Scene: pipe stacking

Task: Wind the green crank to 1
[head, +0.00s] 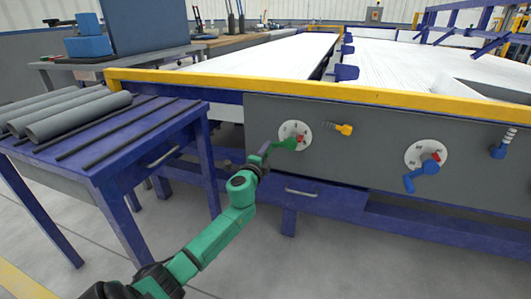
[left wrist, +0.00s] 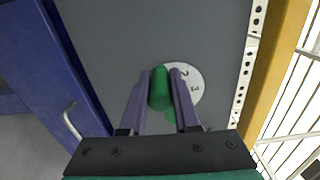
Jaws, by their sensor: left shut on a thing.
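The green crank (head: 286,144) sits on a white round dial (head: 293,128) on the grey front panel, with its handle pointing left. A small red mark shows beside the crank's hub. My left gripper (head: 266,149) is at the handle end. In the left wrist view the green handle (left wrist: 160,88) lies between the two fingers of my left gripper (left wrist: 161,80), which is shut on it. The digits 2 and 3 show on the dial (left wrist: 194,82) there; the rest of the dial is hidden behind the handle and fingers. My right gripper is not in view.
A blue crank (head: 424,174) on another dial (head: 418,150) is further right. A yellow knob (head: 344,129) and a blue knob (head: 503,145) stick out of the panel. A blue table (head: 140,130) with grey pipes (head: 78,117) stands left. A drawer handle (head: 301,192) is below.

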